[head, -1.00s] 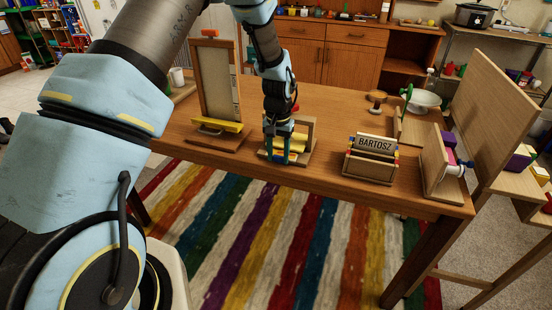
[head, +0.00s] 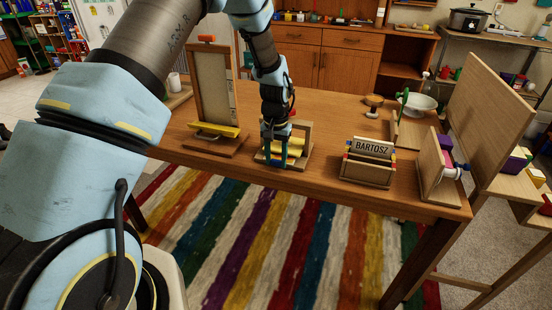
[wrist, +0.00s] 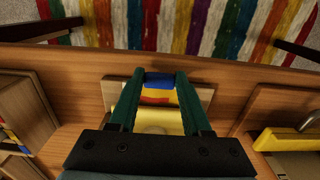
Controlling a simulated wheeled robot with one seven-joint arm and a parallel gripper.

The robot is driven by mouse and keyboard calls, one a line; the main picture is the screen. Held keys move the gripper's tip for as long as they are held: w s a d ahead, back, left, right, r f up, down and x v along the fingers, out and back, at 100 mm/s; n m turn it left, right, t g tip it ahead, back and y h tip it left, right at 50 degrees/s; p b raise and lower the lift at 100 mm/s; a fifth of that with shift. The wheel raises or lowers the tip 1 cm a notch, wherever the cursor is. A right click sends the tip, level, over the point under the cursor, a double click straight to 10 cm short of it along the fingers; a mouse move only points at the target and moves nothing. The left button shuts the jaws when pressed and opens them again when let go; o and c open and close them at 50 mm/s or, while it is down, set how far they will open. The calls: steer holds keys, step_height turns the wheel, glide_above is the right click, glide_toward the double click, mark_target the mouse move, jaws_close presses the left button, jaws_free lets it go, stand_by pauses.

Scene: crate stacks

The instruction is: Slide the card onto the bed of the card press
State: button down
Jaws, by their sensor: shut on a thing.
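My gripper (wrist: 158,88) has its dark green fingers shut on a small piece with blue, yellow and red bands (wrist: 158,97), apparently the card; it points down at the near edge of the table. In the head view my gripper (head: 275,160) is in front of a small wooden stand (head: 302,140), apparently the card press; the fingers hide much of it. In the wrist view the stand's wooden base (wrist: 200,95) shows beside the fingers, and a yellow rounded part (wrist: 150,118) lies between them. I cannot tell whether the card touches the bed.
A tall wooden frame with a yellow bar (head: 214,132) stands left of my gripper. A wooden holder with a BARTOSZ plate (head: 372,150) stands to the right, then a wooden stand with a white knob (head: 440,168). Bare tabletop (head: 325,150) lies between. A white bowl (head: 418,103) is behind.

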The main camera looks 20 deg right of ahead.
stand_by(0.3)
steer(key=shift+c, duration=1.4)
jaws_free()
step_height(320, 180, up, 10)
steer(key=b, duration=0.2)
steer(key=w+a+r+n, duration=0.2)
steer(key=a+r, duration=0.1)
steer(key=a, duration=0.7)
steer(key=s+a+r+n, duration=0.1)
steer(key=s+a, duration=0.2)
steer(key=a, duration=0.5)
steer(key=s+a+r+n+t, duration=0.1)
steer(key=s+a, duration=0.3)
steer(key=a, duration=0.4)
steer(key=s+a+n, duration=0.3)
steer(key=s+a, duration=0.1)
steer(key=a, duration=0.5)
steer(key=shift+r+t, duration=0.3)
steer(key=shift+r, duration=0.1)
steer(key=shift+s, duration=0.1)
steer(key=shift+c, duration=0.3)
